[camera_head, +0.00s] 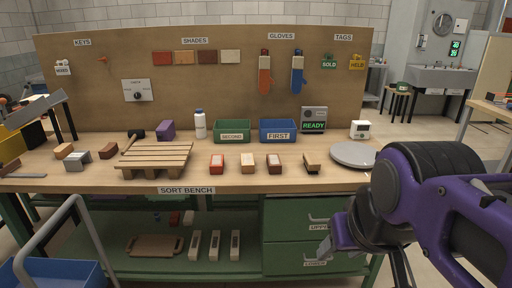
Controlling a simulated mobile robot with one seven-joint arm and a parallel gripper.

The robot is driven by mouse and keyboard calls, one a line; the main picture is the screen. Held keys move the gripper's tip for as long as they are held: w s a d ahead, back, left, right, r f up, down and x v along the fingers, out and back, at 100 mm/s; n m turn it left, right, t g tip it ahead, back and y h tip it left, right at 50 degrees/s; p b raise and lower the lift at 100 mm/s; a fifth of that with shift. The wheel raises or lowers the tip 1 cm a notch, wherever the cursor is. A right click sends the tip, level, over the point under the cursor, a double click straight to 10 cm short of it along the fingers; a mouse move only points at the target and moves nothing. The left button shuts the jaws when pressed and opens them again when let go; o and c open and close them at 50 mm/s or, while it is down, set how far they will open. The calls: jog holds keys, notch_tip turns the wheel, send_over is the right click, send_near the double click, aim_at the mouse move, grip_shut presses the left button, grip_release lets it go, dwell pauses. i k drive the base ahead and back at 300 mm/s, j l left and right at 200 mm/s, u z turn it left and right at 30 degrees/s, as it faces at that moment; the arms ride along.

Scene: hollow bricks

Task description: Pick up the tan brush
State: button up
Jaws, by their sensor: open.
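A small tan and dark block-like item (312,162), which looks like the tan brush, lies on the sort bench (225,184) right of centre. It sits between a dark red-brown brick and a round grey plate. My gripper (338,244) is at the lower right, in front of the bench and its drawers, well apart from the brush and nearer the camera. It is open, with nothing seen between its fingers. My purple arm hides part of its far side.
Red, tan and dark brown bricks (246,163) stand left of the brush. Behind are a green SECOND bin (232,139), a blue FIRST bin (277,139) and a READY display (314,114). The grey plate (354,154) lies right. A wooden pallet (154,150) stands left.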

aim_at(313, 165)
jog(key=i+l, duration=0.15)
jog(key=i, duration=0.85)
